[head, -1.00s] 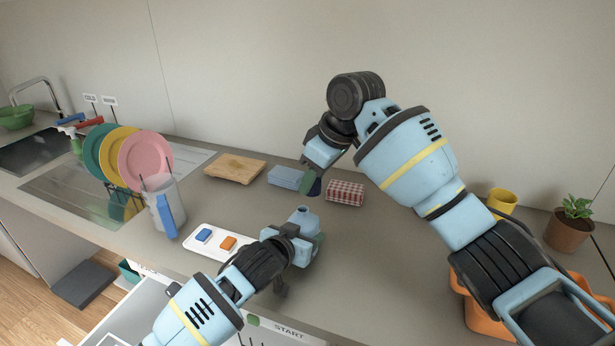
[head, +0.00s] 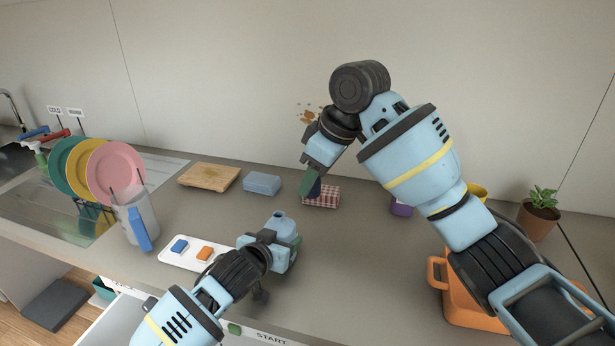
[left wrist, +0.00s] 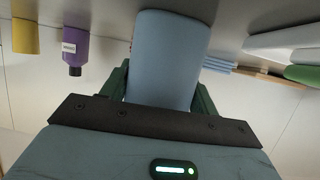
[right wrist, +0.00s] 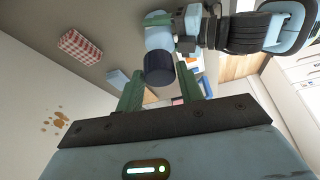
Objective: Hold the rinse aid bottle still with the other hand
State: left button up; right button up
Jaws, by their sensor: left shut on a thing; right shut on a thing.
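The rinse aid bottle (head: 284,222) is light blue and stands on the counter in the head view, its neck bare at the top. My left gripper (head: 278,250) is shut around its body. In the left wrist view the bottle (left wrist: 168,60) fills the space between the fingers. My right gripper (head: 311,184) is up behind and right of the bottle, shut on a dark blue cap (head: 315,189). In the right wrist view the cap (right wrist: 160,68) sits between the green fingers, with the bottle (right wrist: 158,36) beyond it.
A white tray (head: 172,258) with two tablets and a clear jug (head: 145,215) stand left. An orange container (head: 470,300) is at right.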

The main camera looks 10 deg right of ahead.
pick_arm(q)
jog(key=shift+s+f, duration=0.1)
jog(key=shift+f, duration=0.5)
pick_arm(e)
jog(key=shift+f, duration=0.15)
pick_arm(q)
jog(key=o, duration=1)
jog(key=shift+c, duration=0.2)
jog(key=shift+o, duration=1.1)
jog(key=shift+r, duration=0.15)
pick_arm(e)
jog(key=shift+w, duration=0.1)
pick_arm(q)
jog(key=shift+r, duration=0.2)
jog(key=shift+r, duration=0.15)
jog(key=v, duration=1.2)
